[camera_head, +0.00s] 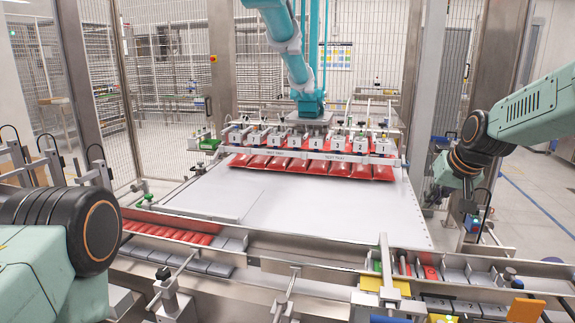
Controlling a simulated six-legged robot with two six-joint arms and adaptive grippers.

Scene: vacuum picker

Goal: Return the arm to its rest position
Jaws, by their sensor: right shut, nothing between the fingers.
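My right arm comes in from the right edge, pale green with dark joints. My right gripper (468,210) hangs at its end, pointing down, small and dark, beside the right end of the machine. It is shut and holds nothing. My left arm shows only as a green link and a large dark joint at the lower left. Its gripper is out of view.
A teal picker arm (297,65) carries a multi-head vacuum tool (310,140) over red packs (290,165). A white table (300,210) lies in front, mostly bare. Metal rails, trays and clamps (385,270) line the near edge. A steel post (430,100) stands behind my right gripper.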

